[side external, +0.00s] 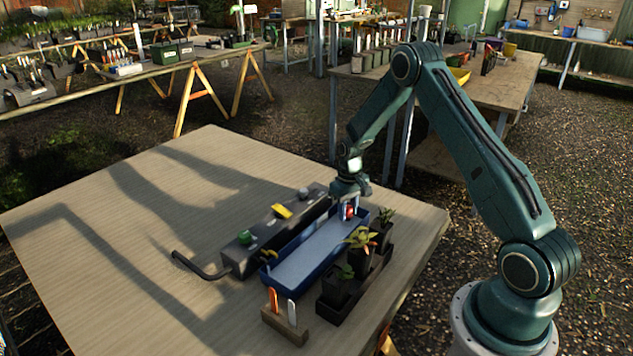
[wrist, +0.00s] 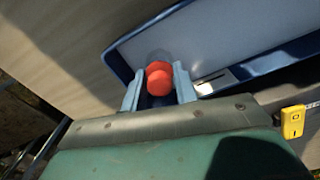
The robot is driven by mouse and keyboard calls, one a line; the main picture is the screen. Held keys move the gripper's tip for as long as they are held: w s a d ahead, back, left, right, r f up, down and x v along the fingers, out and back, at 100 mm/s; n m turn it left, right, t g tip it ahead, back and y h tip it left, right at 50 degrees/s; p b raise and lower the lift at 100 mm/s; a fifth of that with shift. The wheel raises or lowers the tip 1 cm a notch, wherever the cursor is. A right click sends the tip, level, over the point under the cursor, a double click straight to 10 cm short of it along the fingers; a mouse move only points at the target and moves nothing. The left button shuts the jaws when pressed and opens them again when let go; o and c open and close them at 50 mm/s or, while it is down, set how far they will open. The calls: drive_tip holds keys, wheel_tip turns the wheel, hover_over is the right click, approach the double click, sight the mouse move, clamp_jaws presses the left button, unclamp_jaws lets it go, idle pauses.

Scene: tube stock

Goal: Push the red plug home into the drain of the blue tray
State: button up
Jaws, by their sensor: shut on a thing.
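The blue tray (side external: 290,284) is long, with a pale floor, and lies on the wooden table; its corner and rim also show in the wrist view (wrist: 125,67). My gripper (side external: 348,206) is at the tray's far end, pointing down. In the wrist view its two pale fingers (wrist: 159,86) are shut on the red plug (wrist: 159,72), one on each side. The plug also shows as a small red spot between the fingers in the side view (side external: 349,211). The drain cannot be made out clearly, and I cannot tell whether the plug touches it.
A dark grey box (side external: 285,218) with green and yellow handles runs along the tray's left side, with a bent black hose (side external: 200,270). Potted plants in a black holder (side external: 334,308) stand close on the right. A wooden block (side external: 284,322) holds markers in front. The table's left is clear.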

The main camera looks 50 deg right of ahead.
drive_tip(key=shift+f, duration=1.05)
drive_tip(key=shift+f, duration=0.25)
drive_tip(key=o, duration=1.1)
drive_tip(key=shift+a, duration=0.1)
drive_tip(key=shift+o, duration=0.2)
drive_tip(key=shift+r, duration=0.1)
drive_tip(key=shift+r, duration=0.15)
drive_tip(key=r, duration=1.2)
drive_tip(key=shift+d+r, duration=0.25)
drive_tip(key=shift+r, duration=0.15)
drive_tip(key=shift+s+r, duration=0.1)
drive_tip(key=shift+r, duration=0.5)
